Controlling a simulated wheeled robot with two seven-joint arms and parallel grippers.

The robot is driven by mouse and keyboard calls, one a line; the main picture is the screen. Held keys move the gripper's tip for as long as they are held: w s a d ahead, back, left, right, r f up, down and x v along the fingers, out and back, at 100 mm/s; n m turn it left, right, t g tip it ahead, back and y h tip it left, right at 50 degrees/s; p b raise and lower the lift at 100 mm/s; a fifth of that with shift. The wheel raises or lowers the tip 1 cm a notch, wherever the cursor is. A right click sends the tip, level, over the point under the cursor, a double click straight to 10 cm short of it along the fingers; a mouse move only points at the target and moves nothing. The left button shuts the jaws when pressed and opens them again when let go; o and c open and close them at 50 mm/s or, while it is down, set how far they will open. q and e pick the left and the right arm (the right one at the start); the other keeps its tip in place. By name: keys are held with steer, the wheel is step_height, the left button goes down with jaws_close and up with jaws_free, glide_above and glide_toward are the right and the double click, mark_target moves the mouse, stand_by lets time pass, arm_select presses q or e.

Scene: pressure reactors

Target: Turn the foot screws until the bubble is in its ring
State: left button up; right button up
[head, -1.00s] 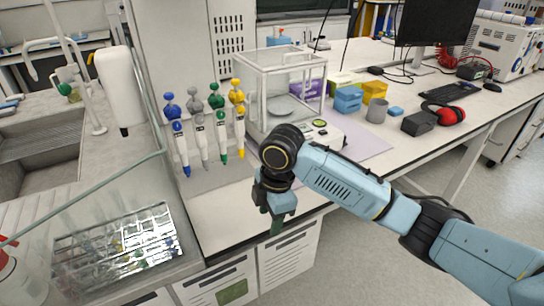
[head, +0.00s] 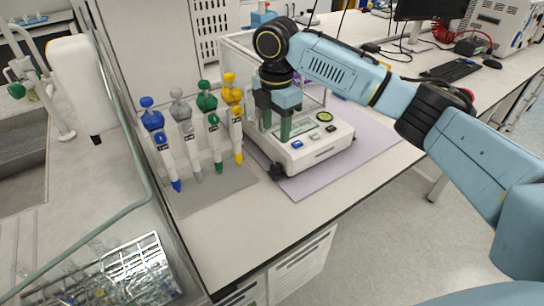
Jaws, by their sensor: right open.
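The balance (head: 318,150) is a white instrument with a glass draft shield (head: 240,48), standing on a lilac mat. A dark foot screw (head: 277,172) shows under the front left corner. My right gripper (head: 275,137) points down with green fingertips apart and empty. It is at the balance's front left, above that foot screw, and hides part of the balance. My left gripper is not in view.
Several pipettes (head: 210,128) hang in a stand close to the left of the balance. The lilac mat (head: 372,137) is bare to the right. The bench front edge is clear. A rack of glassware (head: 135,275) and a sink (head: 22,165) are at left.

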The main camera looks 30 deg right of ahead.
mark_target(276, 165)
steer(key=f, duration=0.4)
steer(key=shift+s+b, duration=0.25)
steer(key=shift+b, duration=0.05)
step_height(276, 165, down, 6)
steer(key=shift+w+b, duration=0.1)
steer(key=shift+b, duration=0.4)
steer(key=shift+f, duration=0.55)
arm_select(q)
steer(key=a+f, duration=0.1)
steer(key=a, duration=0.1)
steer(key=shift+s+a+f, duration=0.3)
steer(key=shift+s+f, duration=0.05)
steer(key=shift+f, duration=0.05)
